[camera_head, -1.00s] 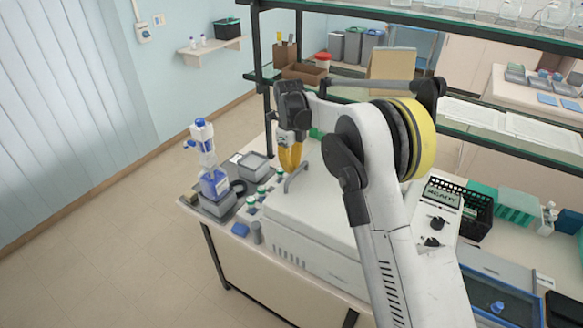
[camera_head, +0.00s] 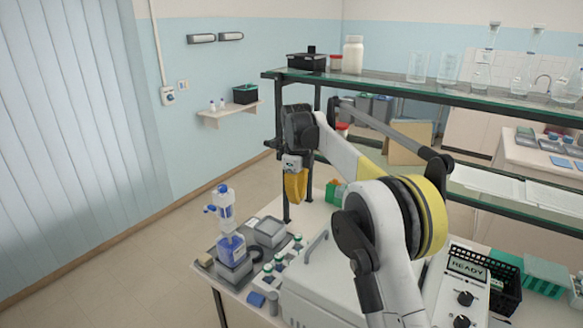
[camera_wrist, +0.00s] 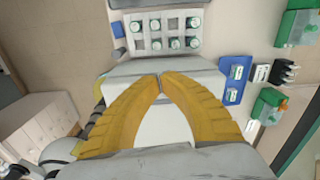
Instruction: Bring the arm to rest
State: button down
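My gripper (camera_head: 295,186) has yellow fingers and hangs pointing down above the left part of the bench, near the shelf post. In the wrist view the fingers of my gripper (camera_wrist: 160,77) meet at their tips, with nothing seen between them. The white machine (camera_head: 318,285) with a handle on its lid stands below and to the right of it. It also shows beneath the fingers in the wrist view (camera_wrist: 160,128).
A blue-and-white dispenser bottle (camera_head: 230,240) stands on the bench's left end beside green-capped bottles (camera_head: 279,261). A glass shelf (camera_head: 400,88) carries glassware above the bench. A READY display box (camera_head: 466,267) and a black basket (camera_head: 506,290) are at right. The floor at left is clear.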

jog(key=s+d+n+t+b, duration=0.1)
jog(key=s+d+n+b, duration=0.25)
jog(key=s, duration=0.35)
jog(key=s+d+r+n+t+b, duration=0.1)
jog(key=s+d+n+b, duration=0.2)
jog(key=s+n, duration=0.25)
jog(key=s+d+n+t+b, duration=0.2)
jog(key=s+d+n+b, duration=0.15)
jog(key=s, duration=0.35)
jog(key=s+d+f+n+t+b, duration=0.1)
jog(key=s+f+n+b, duration=0.3)
jog(key=s+f, duration=0.4)
jog(key=s+d+f+n+t+b, duration=0.2)
jog(key=s+d+f+n+b, duration=0.2)
jog(key=s, duration=0.9)
notch_tip(320, 180, down, 6)
jog(key=n, duration=0.3)
jog(key=shift+r, duration=0.25)
jog(key=shift+d, duration=0.1)
